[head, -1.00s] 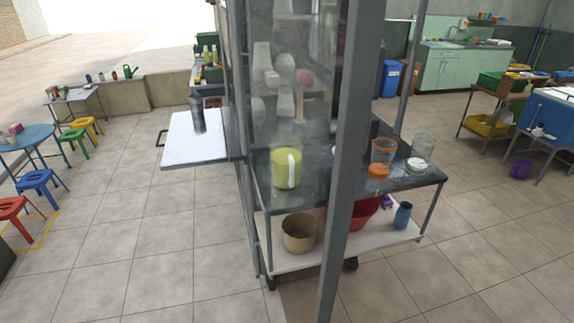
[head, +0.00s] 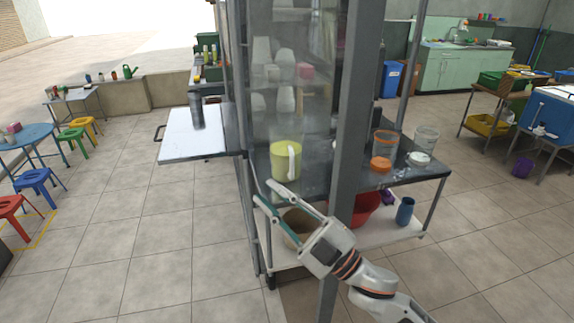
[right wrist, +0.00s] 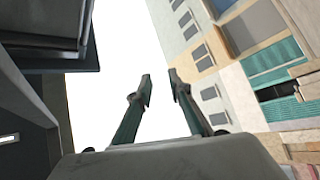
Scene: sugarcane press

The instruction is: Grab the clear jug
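On the dark top of the metal cart (head: 400,178), a clear container (head: 426,138) stands at the right beside a white lid (head: 419,158). Another clear container with an orange rim (head: 384,144) stands to its left, behind an orange lid (head: 380,164). I cannot tell which of them is the clear jug. A yellow-green jug with a white handle (head: 285,161) stands further left, behind the clear panel. My right gripper (head: 264,190) is open and empty, in front of the cart and below the yellow-green jug. In the right wrist view its fingers (right wrist: 160,78) are apart with sky between. My left gripper is out of view.
A grey upright post (head: 348,160) stands between the yellow-green jug and the clear containers. The lower shelf holds a tan pot (head: 295,222), a red basin (head: 366,208) and a blue cup (head: 405,211). A white fold-out shelf (head: 190,145) juts left.

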